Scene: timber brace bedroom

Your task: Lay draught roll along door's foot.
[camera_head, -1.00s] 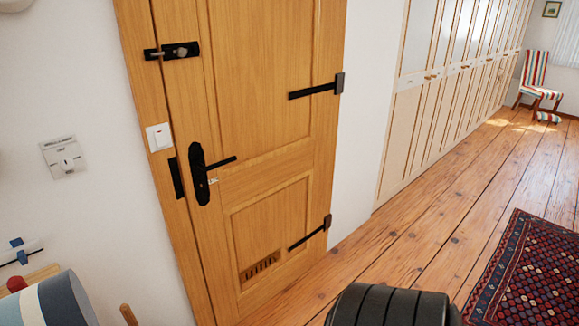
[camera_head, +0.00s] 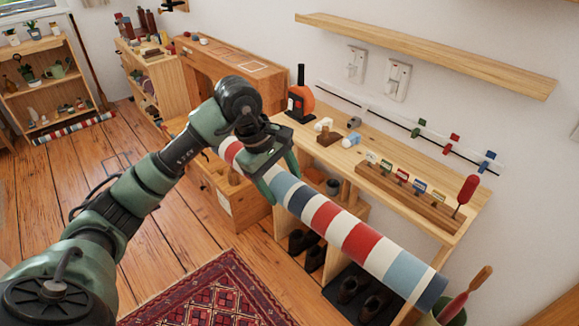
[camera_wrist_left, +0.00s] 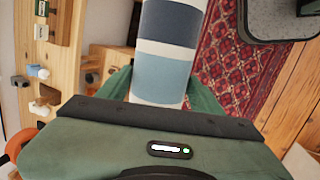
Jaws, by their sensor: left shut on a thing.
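The draught roll (camera_head: 362,243) is a long, thick cylinder striped red, white and blue. It is held up at a slant in front of the wall bench, its near end low at the right. My left gripper (camera_head: 278,178) is shut around the roll towards its far end. The door is not in either view now. My right gripper is not in view.
A wooden bench (camera_head: 400,160) with small items and a red-handled tool (camera_head: 466,192) stands close behind the roll, shoes beneath. A green bucket (camera_head: 452,312) is near the roll's end. A patterned rug (camera_head: 215,295) lies on the floor. Another striped roll (camera_head: 75,128) lies by a shelf.

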